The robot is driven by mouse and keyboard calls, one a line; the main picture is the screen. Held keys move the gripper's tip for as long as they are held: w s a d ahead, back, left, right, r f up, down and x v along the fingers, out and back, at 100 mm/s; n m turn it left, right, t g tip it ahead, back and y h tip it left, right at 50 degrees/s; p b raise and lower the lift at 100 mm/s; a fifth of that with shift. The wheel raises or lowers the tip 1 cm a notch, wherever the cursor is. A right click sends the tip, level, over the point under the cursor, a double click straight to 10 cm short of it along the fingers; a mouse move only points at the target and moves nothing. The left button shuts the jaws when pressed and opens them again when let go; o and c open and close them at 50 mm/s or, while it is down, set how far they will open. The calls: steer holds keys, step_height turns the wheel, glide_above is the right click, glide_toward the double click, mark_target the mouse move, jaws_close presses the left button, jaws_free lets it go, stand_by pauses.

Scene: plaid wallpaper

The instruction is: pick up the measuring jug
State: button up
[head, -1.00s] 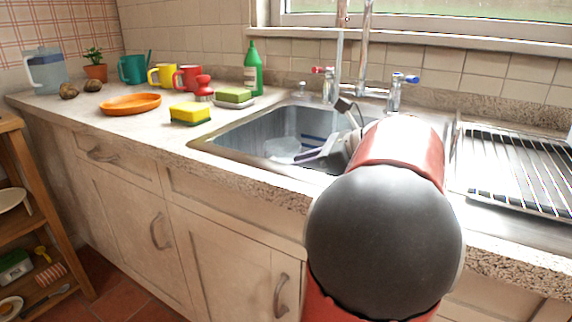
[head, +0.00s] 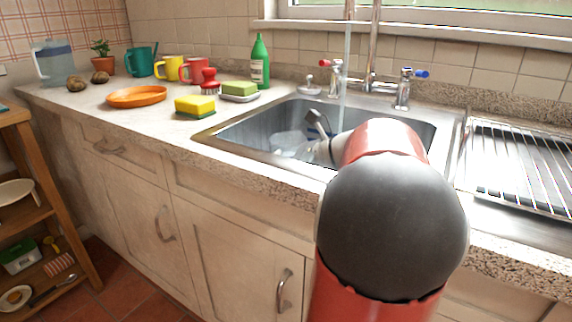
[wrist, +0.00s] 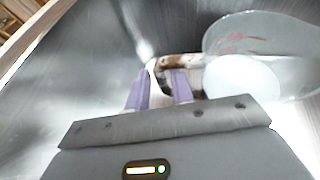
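The measuring jug (wrist: 245,75) is clear, with red markings on its side, and lies in the sink. In the wrist view it is at the upper right, its handle (wrist: 180,62) reaching left toward my fingers. In the head view the jug (head: 287,142) shows faintly at the sink's left, partly hidden by the rim and my arm. My gripper (wrist: 160,90) has two purple fingers standing apart, one on each side of the handle's near end. I cannot tell whether either finger touches it. In the head view my fingertips are hidden.
The metal sink (head: 225,132) walls surround my gripper closely. A tap (head: 372,50) stands behind it. A drying rack (head: 515,165) is at right. Sponges (head: 195,104), a green bottle (head: 260,62), an orange plate (head: 136,97), mugs and a pitcher (head: 55,62) stand on the left counter.

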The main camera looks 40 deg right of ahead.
jaws_close()
steer(key=shift+r, duration=0.15)
step_height(320, 180, up, 20)
steer(key=p, duration=0.1)
stand_by(1.4)
